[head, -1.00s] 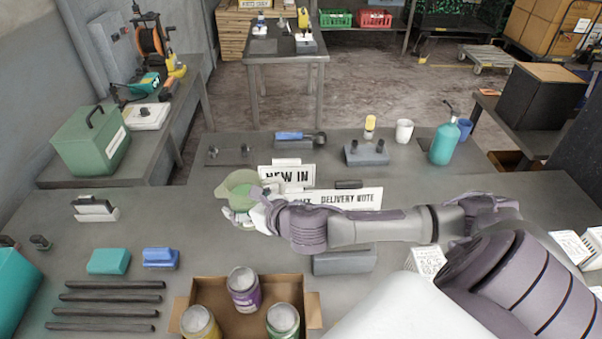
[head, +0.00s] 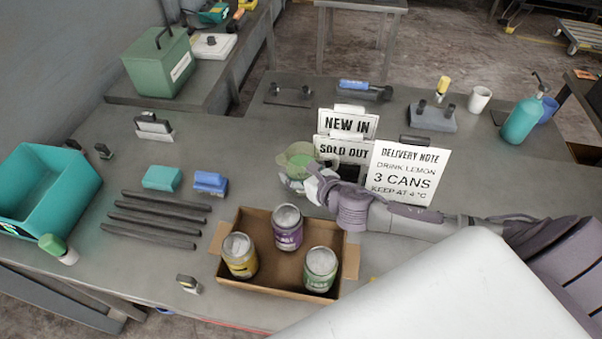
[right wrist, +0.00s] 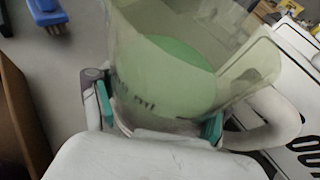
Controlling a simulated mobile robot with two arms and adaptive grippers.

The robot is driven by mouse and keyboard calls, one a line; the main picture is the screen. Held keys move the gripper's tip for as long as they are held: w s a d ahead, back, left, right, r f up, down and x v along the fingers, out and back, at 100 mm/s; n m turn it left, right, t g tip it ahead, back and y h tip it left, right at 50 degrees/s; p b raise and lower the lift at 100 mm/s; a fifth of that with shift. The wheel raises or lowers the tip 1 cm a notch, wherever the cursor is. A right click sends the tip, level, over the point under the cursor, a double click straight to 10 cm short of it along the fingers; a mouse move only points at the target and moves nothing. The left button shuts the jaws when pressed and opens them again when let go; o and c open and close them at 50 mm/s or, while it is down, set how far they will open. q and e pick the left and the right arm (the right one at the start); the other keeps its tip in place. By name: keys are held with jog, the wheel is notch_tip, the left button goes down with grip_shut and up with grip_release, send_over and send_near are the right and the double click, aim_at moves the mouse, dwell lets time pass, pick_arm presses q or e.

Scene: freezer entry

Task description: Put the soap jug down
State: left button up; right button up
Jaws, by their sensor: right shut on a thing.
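The soap jug (head: 299,156) is a translucent pale green jug with green liquid inside. In the head view it is by the left end of the signs, behind the cardboard box. My right gripper (head: 304,181) is shut on the jug, low on its body. The right wrist view shows the jug (right wrist: 165,65) close up, roughly upright, with teal finger pads of the gripper (right wrist: 158,115) on both sides and a handle at right. Whether its base touches the table cannot be told, as the hand hides it. My left gripper is not in view.
Signs (head: 403,172) stand just right of the jug. The cardboard box (head: 279,287) with three cans is in front. Dark bars (head: 155,222), a blue brush (head: 210,183) and a teal block (head: 162,178) lie to the left. Bare grey table (head: 245,150) shows left of the jug.

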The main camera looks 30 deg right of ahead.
jog(key=shift+w+f, duration=0.1)
jog(key=shift+f, duration=0.75)
jog(key=shift+f, duration=0.1)
jog(key=o, duration=1.6)
